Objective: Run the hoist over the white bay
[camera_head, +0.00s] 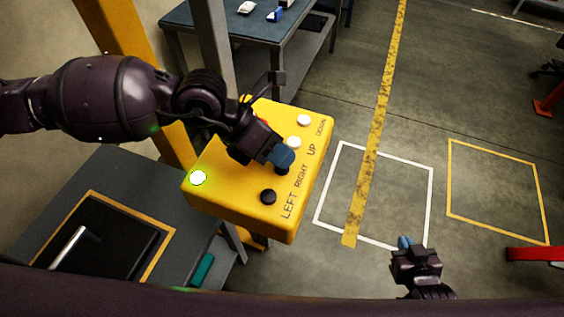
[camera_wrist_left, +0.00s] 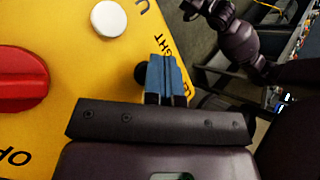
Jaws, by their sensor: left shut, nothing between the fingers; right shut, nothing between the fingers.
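The yellow control box (camera_head: 225,170) has black LEFT (camera_head: 268,196) and RIGHT (camera_head: 283,170) buttons, and white UP (camera_head: 294,142) and DOWN (camera_head: 304,119) buttons. My left gripper (camera_head: 281,156) is shut, its blue fingertips at the RIGHT button and partly covering it. In the left wrist view the shut fingers (camera_wrist_left: 166,75) overlap a black button (camera_wrist_left: 140,74); I cannot tell whether they touch or press it. A red knob (camera_wrist_left: 20,80) sits on the box. The white bay (camera_head: 400,195) is a white outline on the floor. My right gripper (camera_head: 405,243) is shut and empty. No hoist is identifiable.
A worn yellow stripe (camera_head: 378,110) crosses the white bay. A yellow-outlined bay (camera_head: 495,190) lies to its right. A workbench (camera_head: 235,25) stands behind, and a grey bench (camera_head: 60,215) stands at lower left. Bare floor lies between.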

